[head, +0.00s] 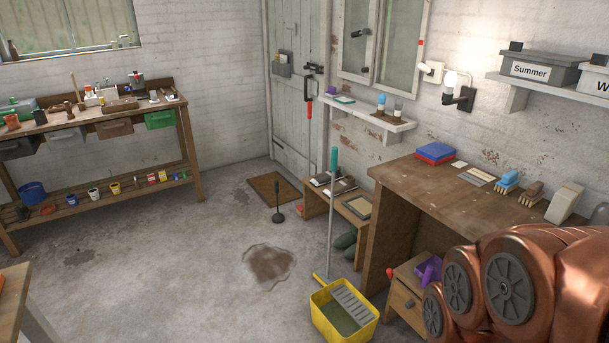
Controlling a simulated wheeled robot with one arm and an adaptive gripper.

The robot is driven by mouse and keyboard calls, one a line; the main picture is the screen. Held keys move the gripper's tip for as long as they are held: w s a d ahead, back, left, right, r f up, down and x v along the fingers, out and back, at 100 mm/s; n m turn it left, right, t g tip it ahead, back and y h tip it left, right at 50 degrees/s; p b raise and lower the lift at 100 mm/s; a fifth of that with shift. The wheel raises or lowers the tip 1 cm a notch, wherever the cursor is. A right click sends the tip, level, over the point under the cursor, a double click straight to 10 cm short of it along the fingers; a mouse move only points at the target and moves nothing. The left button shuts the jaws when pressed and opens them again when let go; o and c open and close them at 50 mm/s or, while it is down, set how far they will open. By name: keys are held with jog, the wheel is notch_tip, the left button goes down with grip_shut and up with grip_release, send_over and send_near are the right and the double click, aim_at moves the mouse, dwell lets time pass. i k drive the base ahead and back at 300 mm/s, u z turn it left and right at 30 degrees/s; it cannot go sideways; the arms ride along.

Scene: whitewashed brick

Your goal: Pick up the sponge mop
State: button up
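What looks like the sponge mop (332,215) stands nearly upright, with a thin pale pole and a teal grip at its top. Its lower end meets a yellow bucket (366,329) on the floor at the bottom centre. I cannot tell whether its head is inside the bucket or behind it, and no sponge can be made out. The bucket holds dark greenish water and a grey slatted wringer. My copper-coloured arm fills the lower right corner. My gripper is not in view.
A wooden workbench (440,193) and a small drawer cabinet (407,283) stand right of the bucket. A low bench (352,213) is behind the mop. A black plunger-like tool (278,208) stands near a brown doormat (275,186). A wet patch (270,264) marks the otherwise open floor at left.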

aim_at(324, 277)
jog(key=z, duration=0.1)
jog(key=i, duration=1.15)
jog(key=u, duration=0.9)
jog(key=i, duration=0.65)
jog(key=u, duration=0.4)
